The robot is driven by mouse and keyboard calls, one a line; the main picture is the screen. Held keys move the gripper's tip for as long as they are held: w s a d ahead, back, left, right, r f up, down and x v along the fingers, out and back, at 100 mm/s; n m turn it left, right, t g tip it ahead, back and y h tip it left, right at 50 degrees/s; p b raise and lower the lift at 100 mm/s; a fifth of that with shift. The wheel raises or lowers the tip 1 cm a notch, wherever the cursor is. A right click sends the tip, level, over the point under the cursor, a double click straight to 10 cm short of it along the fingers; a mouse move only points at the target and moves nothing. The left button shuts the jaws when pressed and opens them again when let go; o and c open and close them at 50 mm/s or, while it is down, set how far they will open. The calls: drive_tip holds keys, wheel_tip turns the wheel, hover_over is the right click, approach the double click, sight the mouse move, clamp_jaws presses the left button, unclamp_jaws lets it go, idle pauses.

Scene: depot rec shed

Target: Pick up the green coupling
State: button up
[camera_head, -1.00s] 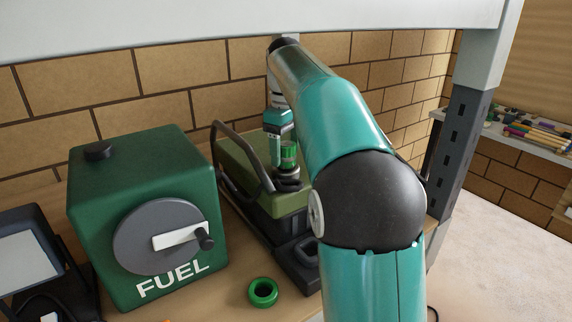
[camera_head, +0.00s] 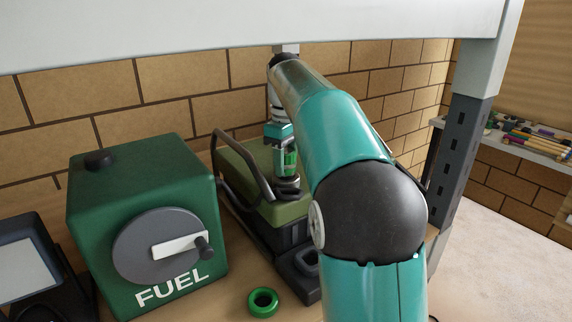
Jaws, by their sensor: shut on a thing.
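The gripper's fingers cover much of the part. A separate green ring (camera_head: 263,302) lies on the bench top in front of the case, away from my gripper.
The olive case (camera_head: 236,170) has a dark handle (camera_head: 240,160) close to my gripper's left. A green fuel box (camera_head: 140,215) with a crank stands to the left. A pale beam (camera_head: 250,30) crosses above, and a dark post (camera_head: 462,150) stands right.

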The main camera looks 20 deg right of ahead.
wheel_tip(320, 180, up, 10)
drive_tip(key=shift+f, duration=0.15)
idle(0.3)
drive_tip(key=shift+d, duration=0.1)
idle(0.6)
